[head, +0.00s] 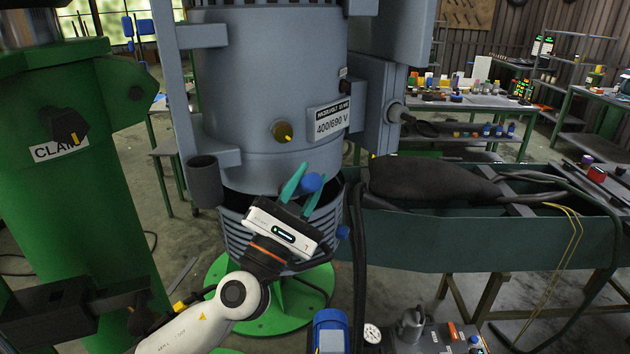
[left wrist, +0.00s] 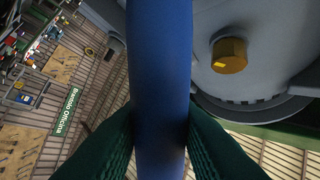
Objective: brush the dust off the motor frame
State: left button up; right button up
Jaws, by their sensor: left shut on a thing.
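The grey motor frame (head: 262,90) stands upright in the middle of the head view, with a 400/690 V plate and a brass-coloured plug (head: 282,132). That plug also shows in the left wrist view (left wrist: 229,55). My left gripper (head: 312,178) is in front of the lower motor, its teal fingers shut on a blue handle. The handle's rounded end (head: 312,182) shows between the fingers, and its shaft (left wrist: 160,60) fills the middle of the left wrist view. No bristles are visible, and I cannot make out dust on the frame. My right gripper is out of view.
A green clamp column (head: 75,215) stands close on the left. A dark green trough-like bench (head: 460,240) with a dark bundle and cables is on the right. A blue canister (head: 330,330) and a gauge (head: 372,333) are at the bottom. Stocked tables stand behind.

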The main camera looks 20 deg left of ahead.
pick_arm(q)
jog(key=shift+d, duration=0.15)
jog(key=shift+s+d+r+p, duration=0.1)
jog(key=shift+s+d+p, duration=0.45)
jog(key=shift+s+d, duration=0.1)
jog(key=s+d+p, duration=0.1)
jog(key=s+d, duration=0.1)
jog(key=s, duration=0.1)
jog(key=shift+d, duration=0.4)
jog(key=shift+s+d+p, duration=0.7)
jog(key=shift+s+d, duration=0.3)
jog(key=shift+s, duration=0.15)
